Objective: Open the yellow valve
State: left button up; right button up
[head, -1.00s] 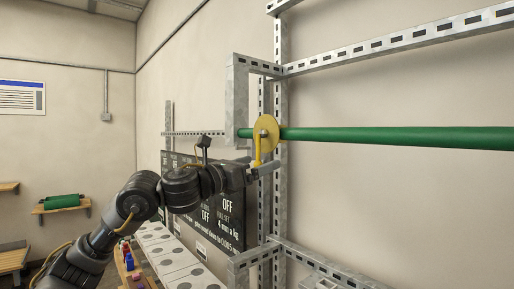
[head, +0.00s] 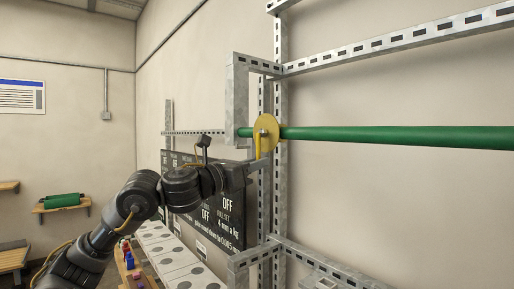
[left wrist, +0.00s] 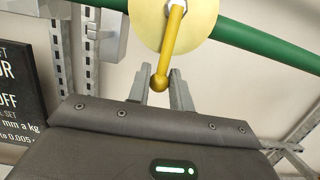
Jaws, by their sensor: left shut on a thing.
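The yellow valve (head: 266,132) is a round disc on a green pipe, with a lever handle (head: 258,148) hanging down from its hub. In the left wrist view the disc (left wrist: 150,22) is at the top, and the handle (left wrist: 172,48) ends in a round knob between my fingers. My left gripper (head: 259,162) is at the lower end of the handle. In the left wrist view its fingers (left wrist: 160,84) stand on both sides of the knob, shut on the handle. My right gripper is not in view.
The green pipe (head: 400,138) runs right from the valve. A grey slotted metal frame (head: 280,200) stands close to the gripper. A dark sign (head: 228,215) hangs behind my arm, above white panels (head: 165,250).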

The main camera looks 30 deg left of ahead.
pick_arm(q)
jog(key=shift+s+d+r+n+y+p, duration=0.15)
jog(key=shift+d+n+y+p, duration=0.4)
jog(key=shift+n, duration=0.65)
jog(key=shift+s+d+r+n+y, duration=0.1)
jog(key=shift+s+d+n+y, duration=0.1)
jog(key=shift+d+n, duration=0.35)
jog(key=shift+s+d+r+n+y, duration=0.1)
jog(key=shift+d+n+y, duration=0.1)
jog(key=shift+n, duration=0.55)
jog(key=shift+s+d+r+n, duration=0.15)
jog(key=shift+d+n, duration=0.15)
jog(key=shift+n, duration=0.35)
jog(key=shift+d+r+n, duration=0.15)
jog(key=shift+d+n, duration=0.15)
jog(key=shift+n, duration=0.35)
